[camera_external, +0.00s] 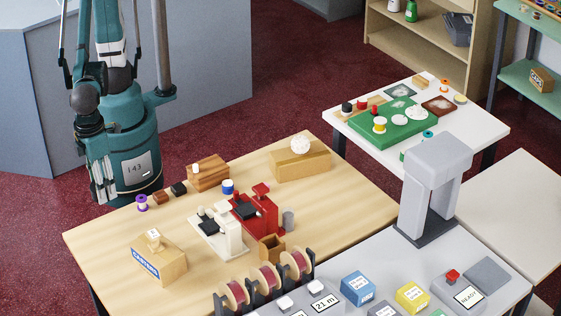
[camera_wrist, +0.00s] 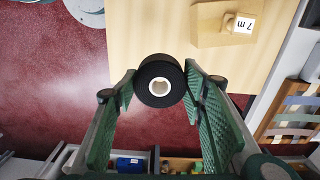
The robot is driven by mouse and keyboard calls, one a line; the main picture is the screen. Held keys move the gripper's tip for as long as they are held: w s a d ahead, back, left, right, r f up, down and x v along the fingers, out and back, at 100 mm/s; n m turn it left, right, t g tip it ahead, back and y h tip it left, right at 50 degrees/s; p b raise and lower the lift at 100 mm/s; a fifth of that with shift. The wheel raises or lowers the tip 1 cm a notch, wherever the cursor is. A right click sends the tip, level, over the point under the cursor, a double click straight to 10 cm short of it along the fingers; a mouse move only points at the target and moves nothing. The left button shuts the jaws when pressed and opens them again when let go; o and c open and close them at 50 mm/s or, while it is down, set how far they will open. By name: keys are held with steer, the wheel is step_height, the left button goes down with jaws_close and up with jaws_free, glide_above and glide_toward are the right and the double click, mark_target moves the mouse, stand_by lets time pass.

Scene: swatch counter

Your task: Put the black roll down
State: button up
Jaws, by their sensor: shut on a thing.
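The black roll (camera_wrist: 148,70), with a pale core, sits between the two green finger pads of my gripper (camera_wrist: 160,84) in the wrist view. My gripper is shut on it. The roll appears over the edge of the wooden table (camera_wrist: 135,30), with red floor beside it; its height above the table cannot be told. My gripper and the held roll are not seen in the external view, where my arm runs out of the top of the picture.
The wooden table (camera_external: 110,230) holds a labelled box (camera_external: 160,262), a purple spool (camera_external: 142,203), a red device (camera_external: 262,212) and a white device (camera_external: 222,232). Its left part has bare room. A white table (camera_external: 470,128) behind carries a green board (camera_external: 385,133) with spools.

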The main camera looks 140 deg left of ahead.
steer(key=w+a+r+n, duration=0.1)
steer(key=w+a+n, duration=0.4)
steer(key=w+a, duration=0.95)
steer(key=w+a+n, duration=0.6)
steer(key=w+a, duration=0.5)
steer(key=a, duration=0.7)
steer(key=w+a+f+n+p, duration=0.1)
steer(key=w+a+n, duration=0.15)
steer(key=a, duration=1.25)
steer(key=w+a+n, duration=0.1)
steer(key=a+n, duration=0.3)
steer(key=a, duration=1.1)
step_height(320, 180, down, 11)
steer(key=shift+w+f, duration=0.15)
steer(key=shift+f, duration=0.05)
steer(key=shift+f+b, duration=0.3)
steer(key=shift+f, duration=2.8)
